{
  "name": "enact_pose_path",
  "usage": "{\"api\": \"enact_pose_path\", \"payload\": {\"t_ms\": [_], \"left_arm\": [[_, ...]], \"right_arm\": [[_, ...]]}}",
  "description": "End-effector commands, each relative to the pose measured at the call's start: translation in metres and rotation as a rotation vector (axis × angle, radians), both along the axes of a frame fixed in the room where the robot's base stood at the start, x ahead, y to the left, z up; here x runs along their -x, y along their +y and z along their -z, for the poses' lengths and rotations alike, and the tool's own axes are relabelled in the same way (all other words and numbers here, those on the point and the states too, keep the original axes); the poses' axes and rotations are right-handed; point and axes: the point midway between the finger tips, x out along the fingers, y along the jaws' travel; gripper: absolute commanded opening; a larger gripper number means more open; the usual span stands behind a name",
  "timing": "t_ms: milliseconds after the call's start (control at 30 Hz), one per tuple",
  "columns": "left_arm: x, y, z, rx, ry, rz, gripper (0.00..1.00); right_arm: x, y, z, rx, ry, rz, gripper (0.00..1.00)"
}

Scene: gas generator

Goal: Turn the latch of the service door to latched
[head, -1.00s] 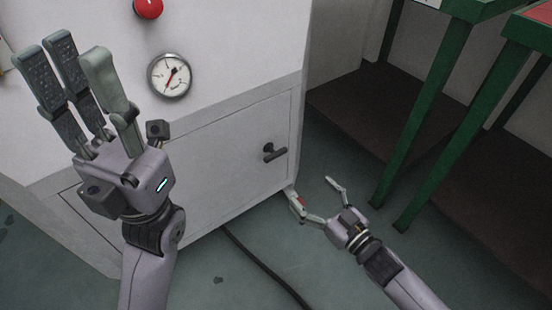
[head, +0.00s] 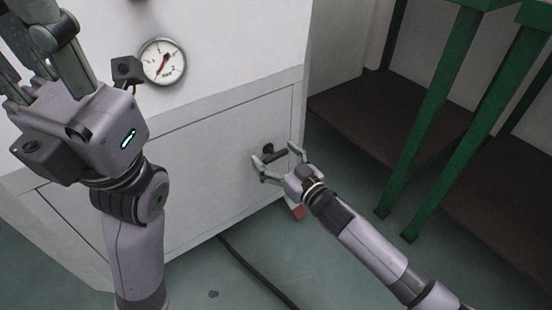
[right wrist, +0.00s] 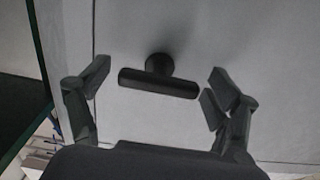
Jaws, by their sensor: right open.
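The service door (head: 215,165) is a pale grey panel low on the generator housing. Its latch (head: 275,154) is a dark T-shaped handle near the door's right edge. In the right wrist view the latch (right wrist: 158,82) has its bar lying nearly level, slightly tilted. My right gripper (head: 276,153) is open, with one finger on each side of the latch bar; it also shows in the right wrist view (right wrist: 155,85) with gaps between both fingers and the bar. My left gripper (head: 30,50) is large at the upper left, fingers up and partly cut off; I cannot tell its opening.
A round pressure gauge (head: 162,62) sits on the housing above the door. Green table legs (head: 440,110) stand at the right over a dark brown base. A black cable (head: 255,268) runs along the green floor.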

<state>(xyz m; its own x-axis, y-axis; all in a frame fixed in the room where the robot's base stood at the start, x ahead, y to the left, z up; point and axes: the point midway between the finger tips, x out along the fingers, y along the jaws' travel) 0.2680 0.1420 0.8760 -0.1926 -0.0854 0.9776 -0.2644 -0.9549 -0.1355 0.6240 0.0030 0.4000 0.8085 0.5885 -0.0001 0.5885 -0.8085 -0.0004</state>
Motion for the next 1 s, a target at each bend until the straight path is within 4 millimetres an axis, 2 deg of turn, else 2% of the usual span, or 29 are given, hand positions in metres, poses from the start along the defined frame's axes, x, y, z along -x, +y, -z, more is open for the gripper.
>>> {"api": "enact_pose_path", "payload": {"t_ms": [200,1000], "left_arm": [[0.0002,0.0,-0.0005,0.0,-0.001,0.0,0.32],[0.0001,-0.0002,-0.0001,0.0,0.0,0.001,0.32]], "right_arm": [[-0.0001,-0.0001,0.0,0.001,0.001,0.0,0.83],[0.0001,-0.0003,0.0003,0.001,0.001,0.0,0.29]]}}
